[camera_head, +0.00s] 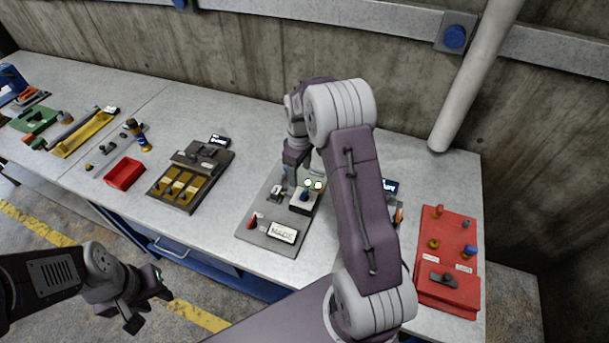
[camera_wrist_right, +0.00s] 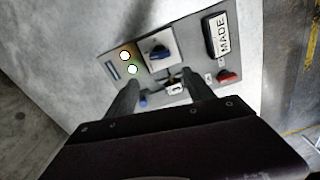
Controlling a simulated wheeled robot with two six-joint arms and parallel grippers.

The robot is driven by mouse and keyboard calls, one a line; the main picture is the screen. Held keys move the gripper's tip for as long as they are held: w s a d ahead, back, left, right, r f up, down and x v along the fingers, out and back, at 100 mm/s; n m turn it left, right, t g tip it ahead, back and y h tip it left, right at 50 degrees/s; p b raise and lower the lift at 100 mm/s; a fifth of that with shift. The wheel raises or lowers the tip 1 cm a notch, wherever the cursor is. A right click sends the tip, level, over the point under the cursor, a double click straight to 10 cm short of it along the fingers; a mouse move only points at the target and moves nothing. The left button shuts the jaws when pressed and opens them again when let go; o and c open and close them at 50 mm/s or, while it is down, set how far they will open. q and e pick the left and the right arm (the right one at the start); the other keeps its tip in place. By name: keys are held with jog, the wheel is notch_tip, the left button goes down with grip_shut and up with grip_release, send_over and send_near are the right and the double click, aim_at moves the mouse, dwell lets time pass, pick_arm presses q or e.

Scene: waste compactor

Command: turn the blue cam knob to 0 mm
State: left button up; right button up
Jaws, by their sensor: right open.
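A dark blue knob (camera_head: 304,196) sits on a pale block on the grey panel (camera_head: 262,226) in the head view. In the right wrist view the blue knob (camera_wrist_right: 157,52) shows on its pale square plate, beyond the fingertips. Its scale marks are too small to read. A smaller blue part (camera_wrist_right: 143,101) shows nearer, between the fingers. My right gripper (camera_wrist_right: 162,82) is open over the panel, with nothing seen held; in the head view it (camera_head: 293,182) comes down just left of the knob. My left gripper (camera_head: 148,305) is open and empty in front of the table.
The panel also carries a red handle (camera_head: 252,221), a MADE label (camera_head: 282,232) and two lit lamps (camera_head: 313,184). A grey fixture with yellow slots (camera_head: 180,187) stands left, a red panel (camera_head: 446,260) right. My right arm hides part of the table.

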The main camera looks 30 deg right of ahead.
aim_at(304, 192)
jog(key=shift+s+d+f+p, duration=0.15)
jog(key=shift+s+d+p, duration=0.2)
jog(key=shift+s+p, duration=0.4)
notch_tip(304, 192, down, 9)
jog(key=shift+w+r+p, duration=0.1)
jog(key=shift+r+p, duration=0.1)
jog(key=shift+p, duration=0.9)
grip_shut()
